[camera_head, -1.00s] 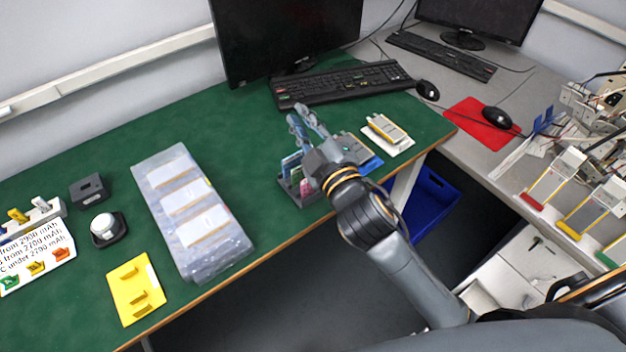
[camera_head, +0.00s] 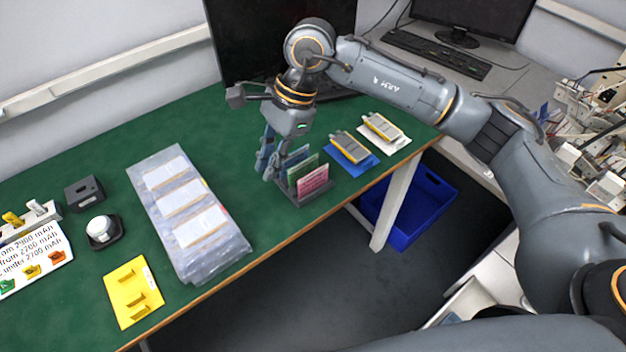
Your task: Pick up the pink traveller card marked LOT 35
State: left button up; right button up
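The pink card (camera_head: 313,182) stands upright in the front slot of a small dark rack (camera_head: 295,203) near the table's front edge. Its lot marking is too small to read. A green card (camera_head: 303,167) stands behind it, with another card (camera_head: 293,157) at the back. My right gripper (camera_head: 265,175) points down just left of the rack, beside the cards. Its two fingers show a gap between them and hold nothing that I can see. My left gripper is not in view.
A blue mat (camera_head: 370,168) and a white mat (camera_head: 398,146) with pouch cells lie right of the rack. A clear tray (camera_head: 215,266) of cells lies left, with a yellow plate (camera_head: 122,310) beyond. Green table (camera_head: 120,145) is bare behind the tray.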

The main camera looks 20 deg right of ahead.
jog(key=w+d+r+t+h, duration=0.1)
jog(key=w+d+h, duration=0.1)
jog(key=d, duration=0.3)
jog(key=w+d+r+h, duration=0.1)
jog(key=d+h, duration=0.2)
jog(key=d, duration=0.2)
jog(key=p, duration=0.3)
send_over(313, 191)
notch_tip(313, 191, down, 13)
jog(key=shift+w+f, duration=0.1)
jog(key=shift+f, duration=0.35)
jog(key=shift+c, duration=0.4)
grip_shut()
jog(key=shift+r, duration=0.1)
